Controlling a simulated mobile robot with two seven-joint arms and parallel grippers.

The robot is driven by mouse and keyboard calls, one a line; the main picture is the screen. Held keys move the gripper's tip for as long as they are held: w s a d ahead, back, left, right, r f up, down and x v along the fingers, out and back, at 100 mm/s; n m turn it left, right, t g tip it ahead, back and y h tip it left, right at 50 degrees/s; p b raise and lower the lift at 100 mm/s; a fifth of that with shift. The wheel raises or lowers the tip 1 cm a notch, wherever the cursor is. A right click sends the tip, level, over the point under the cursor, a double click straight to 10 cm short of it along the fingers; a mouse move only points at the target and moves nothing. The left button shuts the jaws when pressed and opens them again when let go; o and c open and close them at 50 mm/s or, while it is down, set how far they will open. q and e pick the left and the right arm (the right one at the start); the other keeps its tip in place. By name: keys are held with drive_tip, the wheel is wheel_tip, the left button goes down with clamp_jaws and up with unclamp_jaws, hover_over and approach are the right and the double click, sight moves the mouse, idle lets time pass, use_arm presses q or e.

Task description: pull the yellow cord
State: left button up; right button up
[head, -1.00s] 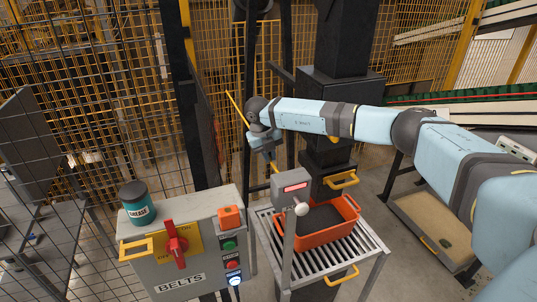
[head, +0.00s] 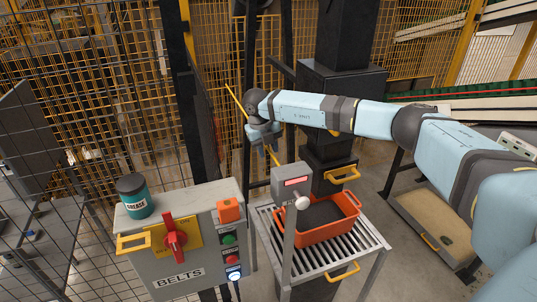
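The yellow cord (head: 235,100) runs as a thin slanted line from the upper left down towards the right. It passes at my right gripper (head: 265,146), and a short piece shows again below it. My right arm comes in from the right, and its gripper points down at the cord, above and behind the small display post. The wrist and gripper hide the middle of the cord. I cannot tell whether the fingers are around the cord or in front of it, nor whether they are closed. My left gripper is not in view.
A grey BELTS control box (head: 190,262) with a red switch (head: 174,238) and a grease tub (head: 134,196) stands at front left. A display post (head: 292,183) and mesh fence stand close by.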

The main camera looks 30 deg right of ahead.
wheel_tip(320, 180, up, 11)
drive_tip(key=a+b, duration=0.2)
drive_tip(key=shift+w+r, duration=0.2)
drive_tip(key=shift+w, duration=0.05)
drive_tip(key=shift+a, duration=0.1)
